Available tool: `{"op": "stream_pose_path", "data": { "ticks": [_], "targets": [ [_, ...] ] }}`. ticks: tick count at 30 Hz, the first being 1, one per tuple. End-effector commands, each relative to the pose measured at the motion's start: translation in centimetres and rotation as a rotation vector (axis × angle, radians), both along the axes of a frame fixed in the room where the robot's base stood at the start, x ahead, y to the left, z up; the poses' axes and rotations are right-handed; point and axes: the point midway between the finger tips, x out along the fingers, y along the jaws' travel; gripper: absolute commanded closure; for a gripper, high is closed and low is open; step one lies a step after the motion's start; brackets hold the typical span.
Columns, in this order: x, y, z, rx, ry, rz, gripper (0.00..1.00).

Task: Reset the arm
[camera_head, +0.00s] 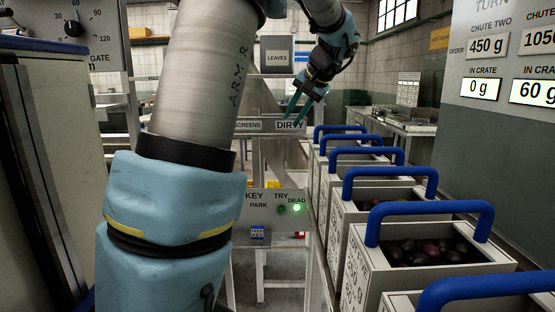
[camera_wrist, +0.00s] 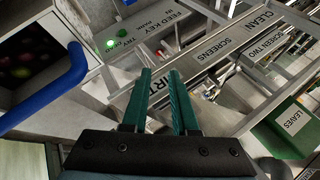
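My arm (camera_head: 190,90) reaches up and forward through the head view, its blue and grey links covering much of the middle left. My gripper (camera_head: 302,106) is raised at the upper middle, in front of the SCREENS/DIRTY label rail (camera_head: 270,125). In the wrist view its two green fingers (camera_wrist: 160,92) stand apart with nothing between them. They lie over the rail whose DIRTY label is partly hidden behind them. I cannot tell the exact distance to the rail, but no object is held.
A row of crates with blue handles (camera_head: 404,168) runs along the right; the nearer one holds dark round fruit (camera_head: 428,252). A key panel (camera_head: 272,215) shows a lit green lamp (camera_head: 297,208) by DEAD. A LEAVES bin (camera_head: 277,57) stands behind; a chute display board (camera_head: 505,60) is at right.

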Motion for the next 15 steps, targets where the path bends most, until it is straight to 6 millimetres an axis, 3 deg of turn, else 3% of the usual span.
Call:
{"op": "stream_pose_path", "data": {
  "ticks": [1,3,9,15],
  "targets": [
    [-1.6,2.0,-3.5,-0.043,0.063,0.01,0.73],
    [-4.0,3.8,-7.6,-0.113,0.137,0.019,0.73],
    [-13.1,8.2,-17.9,-0.332,0.284,0.104,0.73],
    [-21.0,10.5,-23.7,-0.483,0.323,0.224,0.73]
  ]
}}
